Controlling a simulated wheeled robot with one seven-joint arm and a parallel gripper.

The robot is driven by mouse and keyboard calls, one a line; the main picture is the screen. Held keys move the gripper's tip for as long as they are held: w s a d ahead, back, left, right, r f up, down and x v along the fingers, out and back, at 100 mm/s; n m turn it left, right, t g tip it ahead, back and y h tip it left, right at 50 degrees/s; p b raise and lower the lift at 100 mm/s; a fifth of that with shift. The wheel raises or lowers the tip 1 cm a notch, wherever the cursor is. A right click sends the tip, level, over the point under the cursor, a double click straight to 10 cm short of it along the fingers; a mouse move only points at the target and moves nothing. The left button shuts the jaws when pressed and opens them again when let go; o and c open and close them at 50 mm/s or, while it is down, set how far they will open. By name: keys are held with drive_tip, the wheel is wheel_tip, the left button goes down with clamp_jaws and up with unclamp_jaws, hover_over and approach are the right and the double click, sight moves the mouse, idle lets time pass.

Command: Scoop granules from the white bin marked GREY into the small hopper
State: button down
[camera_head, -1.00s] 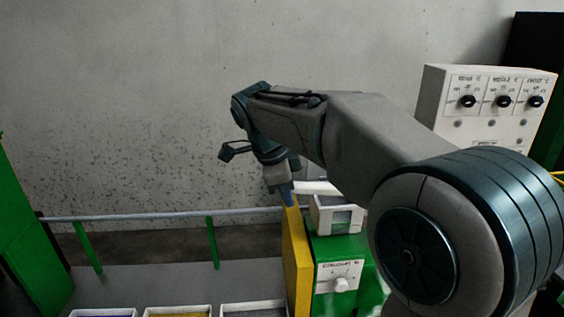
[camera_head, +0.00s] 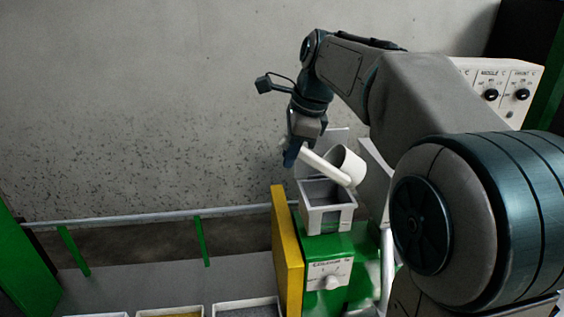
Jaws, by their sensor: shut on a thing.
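My gripper (camera_head: 292,155) is shut on the handle of a white scoop (camera_head: 322,164). The scoop's round cup is tilted above the small hopper (camera_head: 326,217), a white box with a window on top of the green machine. Grey shows inside the hopper; whether it is granules or the wall I cannot tell. The inside of the cup is mostly turned from view, so its contents are unclear. A white bin with grey granules (camera_head: 247,312) shows at the bottom edge, cut off by the frame. Its marking is not visible.
A yellow panel (camera_head: 287,255) stands left of the green machine (camera_head: 345,246), which has a knob on its front. A bin with yellow content (camera_head: 172,314) is left of the grey one. A rail (camera_head: 140,218) runs behind. A white control box (camera_head: 505,88) stands at right.

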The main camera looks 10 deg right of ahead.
drive_tip(key=d+r+y, duration=0.4)
drive_tip(key=shift+d+r+m+y, duration=0.2)
drive_tip(key=shift+r+m+y, duration=0.1)
drive_tip(key=shift+r, duration=0.05)
drive_tip(key=d+r+y+p, duration=0.5)
drive_tip(key=d+r, duration=0.1)
drive_tip(key=r, duration=0.1)
drive_tip(key=shift+r+m+t+y+p, duration=0.25)
drive_tip(key=shift+m+t+y+p, duration=0.05)
drive_tip(key=shift+y+p, duration=0.1)
